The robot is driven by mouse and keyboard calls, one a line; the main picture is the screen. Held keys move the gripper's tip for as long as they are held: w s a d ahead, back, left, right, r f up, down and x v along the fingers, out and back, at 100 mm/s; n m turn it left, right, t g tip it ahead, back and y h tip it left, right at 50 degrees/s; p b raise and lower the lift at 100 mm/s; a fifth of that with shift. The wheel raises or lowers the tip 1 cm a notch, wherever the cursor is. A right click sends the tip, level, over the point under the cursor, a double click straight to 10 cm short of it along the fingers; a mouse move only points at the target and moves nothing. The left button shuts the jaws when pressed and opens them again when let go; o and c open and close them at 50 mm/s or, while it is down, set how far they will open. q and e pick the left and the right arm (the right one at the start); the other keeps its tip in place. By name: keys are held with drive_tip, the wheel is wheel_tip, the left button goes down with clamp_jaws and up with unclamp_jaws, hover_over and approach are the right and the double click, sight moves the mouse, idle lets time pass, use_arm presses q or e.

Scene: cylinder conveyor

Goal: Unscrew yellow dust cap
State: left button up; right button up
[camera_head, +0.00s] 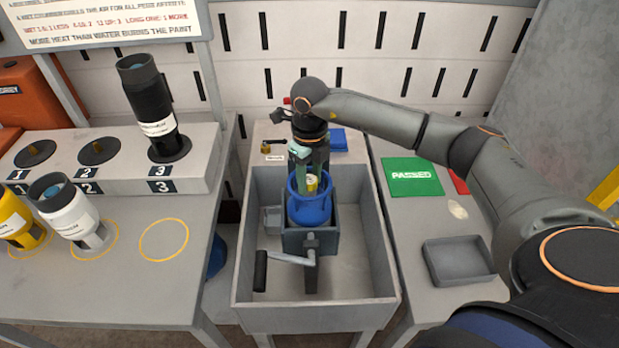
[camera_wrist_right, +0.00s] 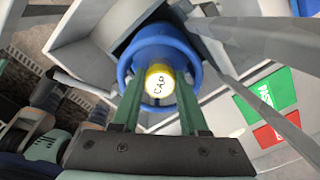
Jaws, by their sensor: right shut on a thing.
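The yellow dust cap (camera_head: 312,183) sits at the top of a blue cylinder (camera_head: 309,211) with a raised blue collar. The cylinder stands upright in a grey vise (camera_head: 296,240) inside a grey tub. In the right wrist view the cap (camera_wrist_right: 159,81) bears the letters "CAP" and lies between the green fingers, inside the blue collar (camera_wrist_right: 159,42). My right gripper (camera_head: 307,166) reaches down from above and is shut on the cap; the exact finger contact is hard to see.
The tub (camera_head: 243,235) has high walls, and the vise handle (camera_head: 262,270) sticks out in front. Left, a table holds a black cylinder (camera_head: 150,110) and a white one (camera_head: 68,208). Right, a green PASSED pad (camera_head: 411,177) and an empty grey tray (camera_head: 459,262) lie on a table.

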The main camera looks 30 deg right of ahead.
clamp_jaws()
drive_tip(key=shift+f+n+b, duration=0.1)
drive_tip(key=shift+n+b, duration=0.4)
drive_tip(key=shift+n, duration=0.7)
drive_tip(key=n, duration=0.2)
drive_tip(key=shift+n+b, duration=0.3)
drive_tip(key=shift+b, duration=0.05)
drive_tip(key=shift+n, duration=0.6)
drive_tip(key=shift+n+b, duration=0.55)
drive_tip(key=shift+n, duration=0.65)
drive_tip(key=n, duration=0.3)
drive_tip(key=shift+n+b, duration=0.3)
drive_tip(key=shift+b, duration=0.1)
